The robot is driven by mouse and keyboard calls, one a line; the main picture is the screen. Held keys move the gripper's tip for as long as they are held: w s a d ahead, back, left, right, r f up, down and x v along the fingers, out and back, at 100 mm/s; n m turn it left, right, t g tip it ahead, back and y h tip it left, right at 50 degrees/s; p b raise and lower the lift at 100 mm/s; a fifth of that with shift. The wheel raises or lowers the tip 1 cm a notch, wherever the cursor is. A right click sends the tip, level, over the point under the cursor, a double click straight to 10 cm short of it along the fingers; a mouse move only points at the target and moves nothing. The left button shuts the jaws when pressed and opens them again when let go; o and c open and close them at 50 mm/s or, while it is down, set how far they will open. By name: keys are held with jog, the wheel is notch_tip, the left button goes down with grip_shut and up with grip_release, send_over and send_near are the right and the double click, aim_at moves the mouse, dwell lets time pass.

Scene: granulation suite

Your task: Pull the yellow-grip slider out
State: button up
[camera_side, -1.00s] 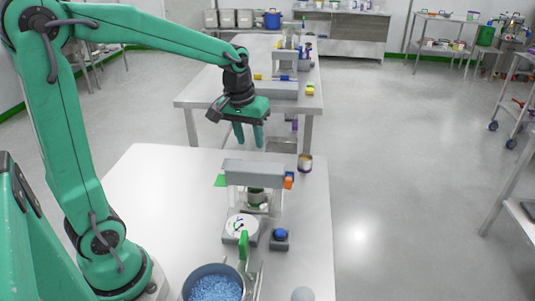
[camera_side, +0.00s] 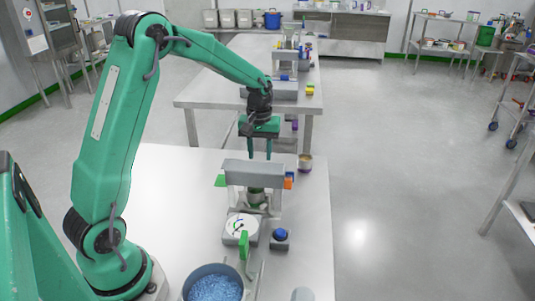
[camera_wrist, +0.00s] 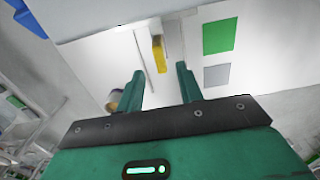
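The yellow grip (camera_wrist: 158,55) is a narrow upright bar in the wrist view, on a pale panel between two thin rail-like lines. It lies just ahead of my fingertips, in the gap between them, and is not seen to touch either. My gripper (camera_wrist: 160,72) is open and empty; its two green fingers are apart. In the side view my gripper (camera_side: 260,156) hangs fingers down just behind the grey-topped fixture (camera_side: 252,167). The yellow grip cannot be made out there; the fixture and gripper hide that area.
A green tab (camera_side: 220,181) and an orange block (camera_side: 289,180) flank the fixture. A small cup (camera_side: 305,162) stands near the table's right edge. In front are a round dial (camera_side: 241,226), a blue knob (camera_side: 280,234) and a pot of blue granules (camera_side: 213,287).

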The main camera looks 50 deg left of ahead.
jog(key=shift+f, duration=0.15)
jog(key=shift+f, duration=3.75)
grip_shut()
